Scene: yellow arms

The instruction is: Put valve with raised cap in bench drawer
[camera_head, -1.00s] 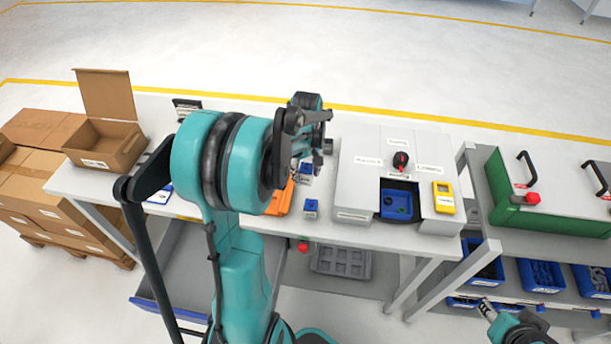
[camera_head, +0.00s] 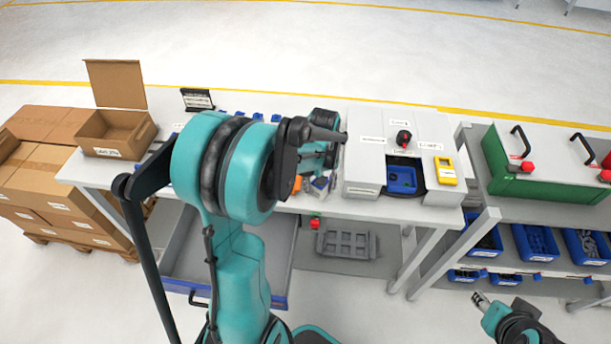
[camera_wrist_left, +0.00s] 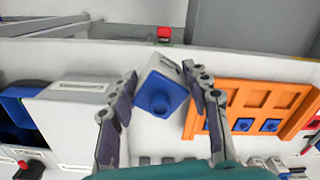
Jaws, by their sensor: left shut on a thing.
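My left gripper (camera_wrist_left: 161,85) is shut on a valve (camera_wrist_left: 163,93), a pale block with a blue face and a round blue knob. In the wrist view the valve sits tilted between the two fingers. In the head view my left gripper (camera_head: 321,172) is over the bench's front edge, mostly hidden by my arm, and the valve (camera_head: 320,186) shows only in part. I cannot tell its cap height. The bench drawer (camera_head: 190,265) stands open below the bench top, its middle covered by my left arm. My right gripper (camera_head: 481,299) is low at the right, too small to read.
An orange tray (camera_wrist_left: 225,125) with blue-topped pieces lies beside the gripper. A grey-white box (camera_head: 365,170) with a blue bin (camera_head: 401,180) stands right of it. An open carton (camera_head: 115,135) is at the bench's left end. A grey tray (camera_head: 345,245) lies on the lower shelf.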

